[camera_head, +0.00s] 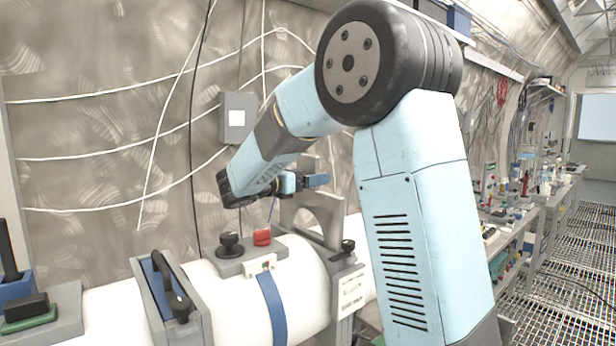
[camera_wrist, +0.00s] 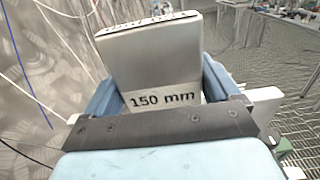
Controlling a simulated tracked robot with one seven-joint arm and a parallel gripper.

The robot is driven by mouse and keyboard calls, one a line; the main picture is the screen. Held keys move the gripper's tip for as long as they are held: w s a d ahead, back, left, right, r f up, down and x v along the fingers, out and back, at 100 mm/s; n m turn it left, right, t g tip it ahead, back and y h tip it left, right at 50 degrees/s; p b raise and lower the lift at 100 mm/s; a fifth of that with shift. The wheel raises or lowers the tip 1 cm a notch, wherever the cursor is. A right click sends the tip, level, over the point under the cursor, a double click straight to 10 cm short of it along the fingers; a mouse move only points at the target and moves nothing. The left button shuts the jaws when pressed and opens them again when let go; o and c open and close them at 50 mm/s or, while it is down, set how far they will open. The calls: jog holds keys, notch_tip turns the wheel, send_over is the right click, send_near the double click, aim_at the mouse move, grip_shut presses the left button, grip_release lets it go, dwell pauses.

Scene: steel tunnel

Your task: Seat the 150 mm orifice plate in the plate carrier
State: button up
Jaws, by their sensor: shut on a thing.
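My gripper (camera_head: 303,182) is at the end of the arm, above the white pipe and near the plate carrier (camera_head: 351,290). In the wrist view its two blue fingers are shut on the light grey orifice plate (camera_wrist: 160,75), one on each side, with "150 mm" printed on its near face. The carrier is a grey body with a white label around the pipe. A grey piece with a curved edge stands up from it below the gripper; I cannot tell whether this is the plate or part of the carrier. The plate's lower end is hidden, so its seating cannot be seen.
On the white pipe (camera_head: 230,300) sit a black knob (camera_head: 230,243), a red cap (camera_head: 262,237) and a blue-grey clamp frame (camera_head: 180,300). Cables hang along the wall behind. A cluttered bench (camera_head: 540,205) and grated floor lie to the right.

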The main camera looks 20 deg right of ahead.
aim_at(306, 204)
jog(key=shift+f, duration=3.4)
jog(key=shift+s+f, duration=0.1)
jog(key=shift+f, duration=0.2)
